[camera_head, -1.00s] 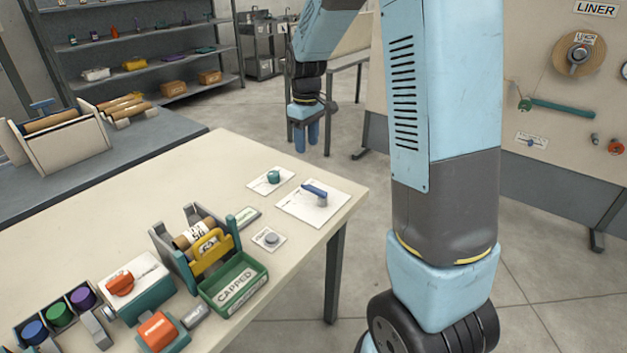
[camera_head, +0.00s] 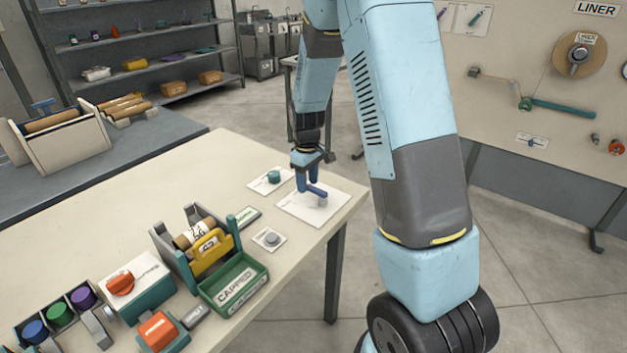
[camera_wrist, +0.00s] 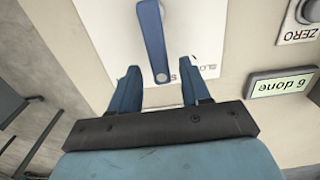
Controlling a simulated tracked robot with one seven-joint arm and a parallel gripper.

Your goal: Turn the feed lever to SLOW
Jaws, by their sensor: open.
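The feed lever (camera_head: 318,191) is a blue bar on a white plate (camera_head: 296,207) near the table's far right corner. In the wrist view the lever (camera_wrist: 154,42) runs down the picture, its free end between my fingertips. Part of a word, seemingly SLOW, shows upside down on the plate (camera_wrist: 208,35) to its right. My gripper (camera_head: 307,184) points down at the lever's free end. In the wrist view my gripper (camera_wrist: 159,75) is open, one finger on each side of the lever's end, with gaps showing. Whether the fingers reach down to the lever's height is unclear.
A teal knob (camera_head: 273,176) on a white card sits left of the lever plate. A grey round ZERO button (camera_head: 271,238) and a "6 done" display (camera_wrist: 283,85) are nearby. A green CAPPED tray (camera_head: 234,284) and roll holder stand closer. Floor lies beyond the table's right edge.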

